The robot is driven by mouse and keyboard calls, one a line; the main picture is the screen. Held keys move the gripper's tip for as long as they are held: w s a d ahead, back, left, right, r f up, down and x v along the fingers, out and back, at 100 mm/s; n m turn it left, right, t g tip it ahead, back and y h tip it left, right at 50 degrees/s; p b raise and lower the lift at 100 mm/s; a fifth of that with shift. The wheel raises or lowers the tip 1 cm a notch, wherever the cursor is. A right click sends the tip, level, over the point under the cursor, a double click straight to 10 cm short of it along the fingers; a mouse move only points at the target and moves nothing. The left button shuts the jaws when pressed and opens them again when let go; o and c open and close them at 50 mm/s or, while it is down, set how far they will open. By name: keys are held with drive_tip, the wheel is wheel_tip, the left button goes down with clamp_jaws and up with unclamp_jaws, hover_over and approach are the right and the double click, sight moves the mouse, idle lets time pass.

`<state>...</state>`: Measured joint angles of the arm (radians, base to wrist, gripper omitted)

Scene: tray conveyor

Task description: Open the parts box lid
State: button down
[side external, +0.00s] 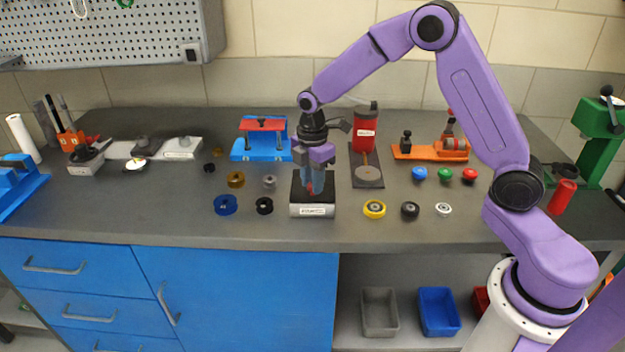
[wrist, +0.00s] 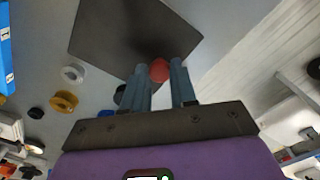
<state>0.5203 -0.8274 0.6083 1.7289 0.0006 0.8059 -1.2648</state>
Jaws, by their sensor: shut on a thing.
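The parts box (side external: 312,211) is a small dark box with a pale labelled front, standing near the middle of the bench's front edge. My gripper (side external: 315,190) points down over it in the side view. In the wrist view my gripper (wrist: 164,78) has its two blue-grey fingers on either side of a red knob (wrist: 159,70), shut on it. The dark square plate (wrist: 120,35) beyond the fingers looks like the box lid. My fingers hide part of the box top, and I cannot tell whether the lid is raised at all.
Left of the box lie a blue ring (side external: 226,205) and a black ring (side external: 264,205). Right of it are a yellow ring (side external: 374,209) and a black ring (side external: 410,209). A red container (side external: 365,128) and a blue fixture (side external: 247,150) stand behind.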

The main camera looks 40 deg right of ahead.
drive_tip(key=w+d, duration=0.7)
drive_tip(key=w, duration=0.1)
drive_tip(key=shift+d, duration=0.4)
drive_tip(key=c, duration=0.9)
unclamp_jaws()
wheel_tip(320, 180, up, 18)
drive_tip(key=shift+f, duration=0.25)
drive_tip(key=shift+s+a, duration=0.1)
